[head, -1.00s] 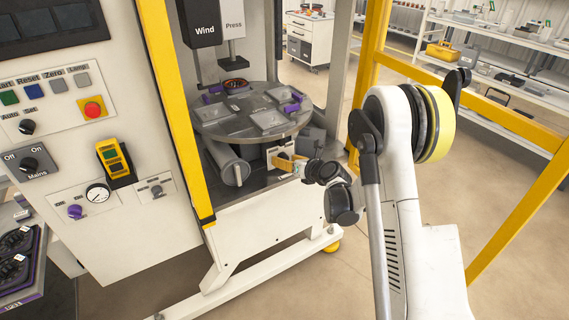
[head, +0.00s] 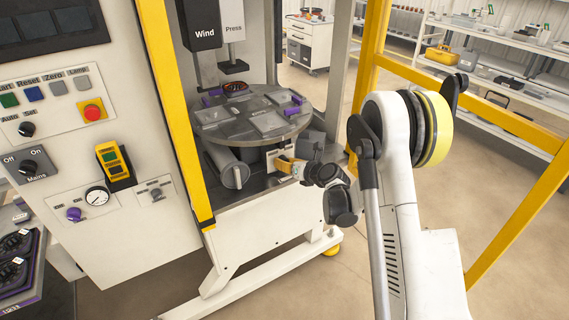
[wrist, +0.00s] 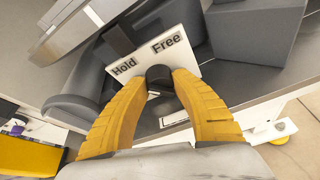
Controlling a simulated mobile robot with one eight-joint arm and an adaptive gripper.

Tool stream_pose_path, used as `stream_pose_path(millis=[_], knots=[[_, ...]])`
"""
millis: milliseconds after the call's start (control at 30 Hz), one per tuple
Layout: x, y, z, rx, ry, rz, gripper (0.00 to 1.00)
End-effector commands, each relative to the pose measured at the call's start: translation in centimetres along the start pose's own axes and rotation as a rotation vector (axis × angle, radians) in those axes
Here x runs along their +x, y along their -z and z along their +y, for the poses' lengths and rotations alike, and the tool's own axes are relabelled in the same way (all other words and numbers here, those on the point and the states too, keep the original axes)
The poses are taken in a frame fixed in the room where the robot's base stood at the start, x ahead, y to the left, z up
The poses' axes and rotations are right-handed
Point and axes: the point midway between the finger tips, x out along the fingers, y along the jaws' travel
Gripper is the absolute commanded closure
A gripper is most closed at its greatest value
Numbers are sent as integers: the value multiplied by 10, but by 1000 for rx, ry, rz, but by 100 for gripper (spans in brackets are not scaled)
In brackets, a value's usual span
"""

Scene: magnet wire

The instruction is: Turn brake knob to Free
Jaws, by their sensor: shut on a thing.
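The brake knob (wrist: 158,77) is a small dark knob on the lower part of a white plate (wrist: 128,68) marked Hold on the left and Free on the right. My gripper (wrist: 160,80) has its two yellow fingers shut on the knob from both sides. The fingers hide part of the knob, and I cannot tell which word it points to. In the head view my gripper (head: 278,164) is at the small plate below the round table's front edge, and the knob itself is hidden there.
The round grey table (head: 225,131) is just above my gripper, with clear plates and purple parts on it. A grey cylinder (head: 231,170) lies left of the plate. A yellow frame post (head: 178,110) stands left, and yellow rails (head: 505,115) are on the right.

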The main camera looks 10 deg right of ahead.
Motion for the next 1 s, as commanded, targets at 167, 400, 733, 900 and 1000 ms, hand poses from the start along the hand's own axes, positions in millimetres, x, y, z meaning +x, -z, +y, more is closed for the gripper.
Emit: stream_pose_path(millis=[167,400,733,900,1000], knots=[[1,0,-1,77,-30,3,100],[1,1,-2,258,-101,13,100],[1,0,-1,549,-218,30,100],[1,-1,-1,699,-278,38,100],[1,-1,-2,787,-312,44,100]])
